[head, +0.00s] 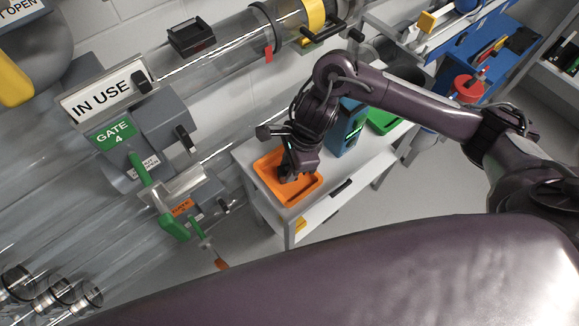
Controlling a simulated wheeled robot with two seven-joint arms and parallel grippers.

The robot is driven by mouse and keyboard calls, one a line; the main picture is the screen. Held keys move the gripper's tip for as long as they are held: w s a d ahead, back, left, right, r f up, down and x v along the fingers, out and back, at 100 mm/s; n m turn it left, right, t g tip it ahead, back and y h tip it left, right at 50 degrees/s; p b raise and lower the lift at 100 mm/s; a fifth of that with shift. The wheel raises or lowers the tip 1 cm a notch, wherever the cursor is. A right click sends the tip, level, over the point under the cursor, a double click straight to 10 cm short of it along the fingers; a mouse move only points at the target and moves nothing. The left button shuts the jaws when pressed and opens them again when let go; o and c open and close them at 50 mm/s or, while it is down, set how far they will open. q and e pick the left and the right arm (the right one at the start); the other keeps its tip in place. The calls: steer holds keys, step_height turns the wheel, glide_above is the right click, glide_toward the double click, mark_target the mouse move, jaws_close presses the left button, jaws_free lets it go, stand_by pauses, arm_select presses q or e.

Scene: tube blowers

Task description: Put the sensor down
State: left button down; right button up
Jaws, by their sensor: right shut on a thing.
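My right gripper (288,172) reaches down into the orange tray (271,190) on the white bench. It is shut on a small dark thing, taken to be the sensor, which is mostly hidden by the fingers and wrist. I cannot tell whether the sensor touches the tray floor. The visible part of the tray around the gripper looks empty. My left gripper is not in view.
Clear tubes with a GATE 4 housing (112,133) and green handle (146,172) fill the left.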

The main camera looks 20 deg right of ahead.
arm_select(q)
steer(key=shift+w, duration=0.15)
arm_select(e)
steer(key=shift+f, duration=0.15)
steer(key=o, duration=0.5)
steer(key=shift+f, duration=0.1)
steer(key=o, duration=0.5)
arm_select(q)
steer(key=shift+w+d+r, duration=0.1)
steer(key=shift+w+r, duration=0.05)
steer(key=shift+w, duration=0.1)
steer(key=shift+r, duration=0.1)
arm_select(e)
steer(key=shift+r, duration=0.5)
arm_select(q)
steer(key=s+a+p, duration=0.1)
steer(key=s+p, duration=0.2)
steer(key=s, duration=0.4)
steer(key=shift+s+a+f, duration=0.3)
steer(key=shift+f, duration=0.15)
arm_select(e)
steer(key=v, duration=1.1)
steer(key=shift+d+r, duration=0.1)
steer(key=shift+r, duration=0.05)
